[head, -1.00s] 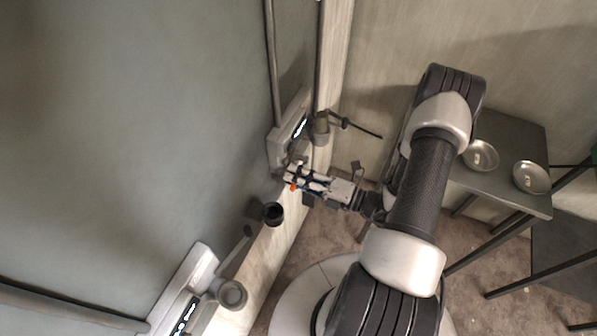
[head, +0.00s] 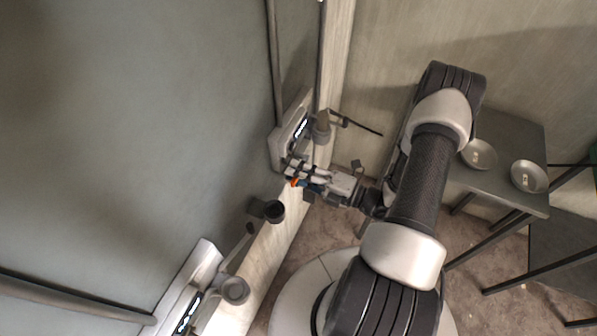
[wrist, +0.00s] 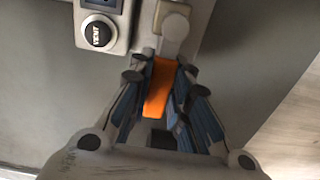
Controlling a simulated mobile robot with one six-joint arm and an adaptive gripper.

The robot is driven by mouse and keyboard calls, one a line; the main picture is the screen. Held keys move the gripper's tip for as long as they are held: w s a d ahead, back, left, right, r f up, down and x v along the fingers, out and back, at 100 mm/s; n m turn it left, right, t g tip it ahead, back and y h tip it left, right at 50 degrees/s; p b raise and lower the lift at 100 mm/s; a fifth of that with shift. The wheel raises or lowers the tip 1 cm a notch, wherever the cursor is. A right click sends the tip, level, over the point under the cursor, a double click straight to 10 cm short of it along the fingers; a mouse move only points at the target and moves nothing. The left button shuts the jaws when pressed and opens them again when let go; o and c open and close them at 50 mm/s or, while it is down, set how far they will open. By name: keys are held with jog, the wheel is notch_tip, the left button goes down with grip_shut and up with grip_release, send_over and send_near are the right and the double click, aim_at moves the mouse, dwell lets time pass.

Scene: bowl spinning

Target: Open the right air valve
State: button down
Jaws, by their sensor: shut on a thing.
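The right valve's orange handle (wrist: 160,88) shows in the wrist view, between my fingers and below a pale grey fitting (wrist: 175,24). My gripper (wrist: 157,80) is shut on this handle, with fingers on both sides of it. In the head view my gripper (head: 290,170) is at the lower end of the farther, right-hand wall panel (head: 283,145). A small orange patch of the handle (head: 294,182) shows beside the fingers there. The fingers hide much of the valve, so its exact angle is hard to tell.
A round black button marked VENT (wrist: 98,33) is left of the handle. A second wall panel (head: 183,285) is nearer, at lower left. A dark cup-shaped fitting (head: 273,211) juts from the wall between them. A side table (head: 510,190) with two dishes stands at right.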

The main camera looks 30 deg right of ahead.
jog(key=c, duration=1.5)
grip_release()
jog(key=v, duration=1.2)
jog(key=shift+r, duration=0.1)
